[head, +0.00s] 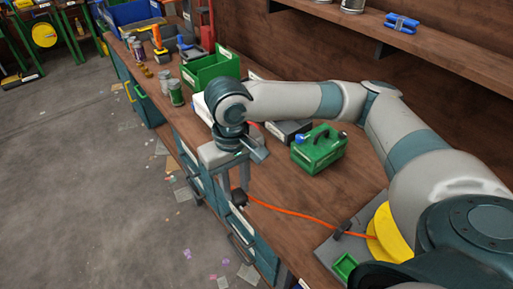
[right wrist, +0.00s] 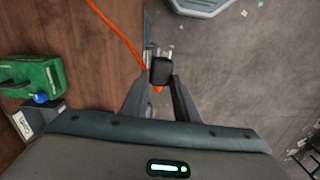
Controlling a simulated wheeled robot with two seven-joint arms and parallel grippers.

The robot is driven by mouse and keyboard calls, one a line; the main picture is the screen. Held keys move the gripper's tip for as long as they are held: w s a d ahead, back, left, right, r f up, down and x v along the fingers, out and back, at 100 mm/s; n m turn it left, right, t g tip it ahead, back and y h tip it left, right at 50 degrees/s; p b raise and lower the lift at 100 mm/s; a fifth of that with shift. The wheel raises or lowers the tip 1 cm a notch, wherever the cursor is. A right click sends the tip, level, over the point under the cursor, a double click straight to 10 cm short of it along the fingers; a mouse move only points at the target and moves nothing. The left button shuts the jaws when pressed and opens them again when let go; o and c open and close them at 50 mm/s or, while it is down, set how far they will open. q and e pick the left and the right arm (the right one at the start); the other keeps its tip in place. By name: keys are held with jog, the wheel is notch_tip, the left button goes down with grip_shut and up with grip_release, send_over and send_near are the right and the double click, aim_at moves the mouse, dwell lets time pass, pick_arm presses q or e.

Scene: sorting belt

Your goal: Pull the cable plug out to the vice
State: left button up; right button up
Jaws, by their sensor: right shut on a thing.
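My right gripper (head: 240,190) points down at the bench's front edge and is shut on the black cable plug (head: 239,199). In the right wrist view the plug (right wrist: 160,71) sits between the two fingertips (right wrist: 160,80), seen against the floor just past the bench edge. The orange cable (head: 298,213) runs from the plug along the bench to a yellow reel (head: 386,236) at the lower right, partly hidden by my arm. A blue-grey thing (head: 189,49) far along the bench may be the vice; it is too small to be sure. My left gripper is out of view.
A green toolbox-like can (head: 319,150) stands on the bench right of my gripper. A green bin (head: 211,70), several cans (head: 176,92) and an orange drill (head: 158,40) stand farther along. A shelf (head: 430,42) overhangs the back. Open floor (head: 90,170) lies left.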

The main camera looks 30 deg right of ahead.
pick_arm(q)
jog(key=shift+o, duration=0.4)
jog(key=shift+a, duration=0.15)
pick_arm(e)
jog(key=shift+s, duration=0.1)
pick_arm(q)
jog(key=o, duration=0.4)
pick_arm(e)
jog(key=shift+r, duration=0.1)
jog(key=shift+w+p, duration=0.35)
jog(key=shift+w, duration=0.1)
jog(key=w+d+f+n+p, duration=0.3)
jog(key=w+d+n+p, duration=0.3)
jog(key=w, duration=0.4)
pick_arm(q)
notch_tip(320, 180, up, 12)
jog(key=p, duration=0.5)
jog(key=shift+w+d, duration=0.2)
pick_arm(e)
jog(key=w+d+f+n, duration=0.3)
jog(key=d+f, duration=0.3)
jog(key=d, duration=0.3)
jog(key=shift+n, duration=0.5)
jog(key=shift+w+f, duration=0.1)
